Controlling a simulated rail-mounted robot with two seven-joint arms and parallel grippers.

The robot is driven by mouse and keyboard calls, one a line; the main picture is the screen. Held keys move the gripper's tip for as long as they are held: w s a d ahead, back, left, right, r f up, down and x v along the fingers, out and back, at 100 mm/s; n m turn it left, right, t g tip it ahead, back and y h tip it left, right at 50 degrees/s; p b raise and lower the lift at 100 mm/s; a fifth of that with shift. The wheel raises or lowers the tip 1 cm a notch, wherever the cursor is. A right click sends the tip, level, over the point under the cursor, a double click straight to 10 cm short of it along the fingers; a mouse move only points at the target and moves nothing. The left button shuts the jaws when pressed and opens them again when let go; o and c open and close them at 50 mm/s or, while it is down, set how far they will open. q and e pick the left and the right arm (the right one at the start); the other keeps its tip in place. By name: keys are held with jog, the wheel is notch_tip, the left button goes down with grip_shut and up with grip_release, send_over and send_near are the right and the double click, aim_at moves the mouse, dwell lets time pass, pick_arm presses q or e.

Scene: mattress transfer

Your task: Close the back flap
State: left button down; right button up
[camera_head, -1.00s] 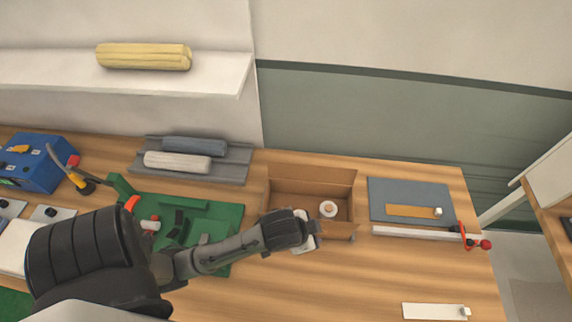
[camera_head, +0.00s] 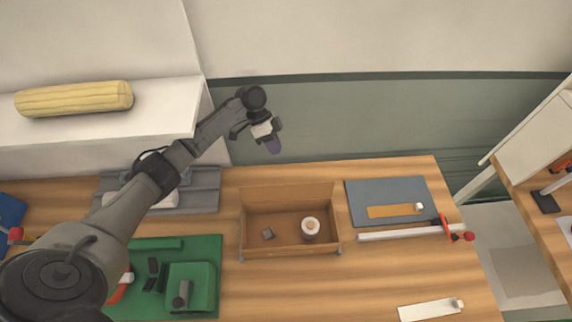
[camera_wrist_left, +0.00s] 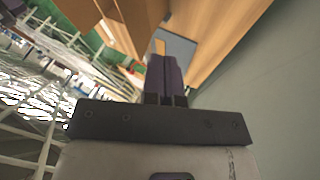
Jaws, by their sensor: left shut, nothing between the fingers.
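The open cardboard box (camera_head: 243,230) stands on the wooden bench. Its back flap (camera_head: 287,196) stands raised along the rear edge, away from the opening. The fingers are shut and empty, apart from the flap. They also show in the left wrist view (camera_wrist_left: 166,78), with brown surfaces beyond. My right gripper is out of view.
A blue-grey mat (camera_head: 390,190) with an orange strip and a long white bar (camera_head: 400,234) with red ends lie right of the box. A green fixture board (camera_head: 205,255) is left. A shelf (camera_head: 160,105) holds a yellow bundle (camera_head: 75,99).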

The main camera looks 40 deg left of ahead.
pick_arm(q)
jog(key=a, duration=0.1)
jog(key=p, duration=0.3)
send_near(295, 192)
jog(key=shift+h, duration=0.4)
jog(key=shift+a+f+x, duration=0.15)
jog(key=shift+a+x, duration=0.05)
jog(key=shift+x, duration=0.95)
jog(key=shift+a+f+x, duration=0.15)
jog(key=shift+x, duration=0.95)
jog(key=shift+w, duration=0.15)
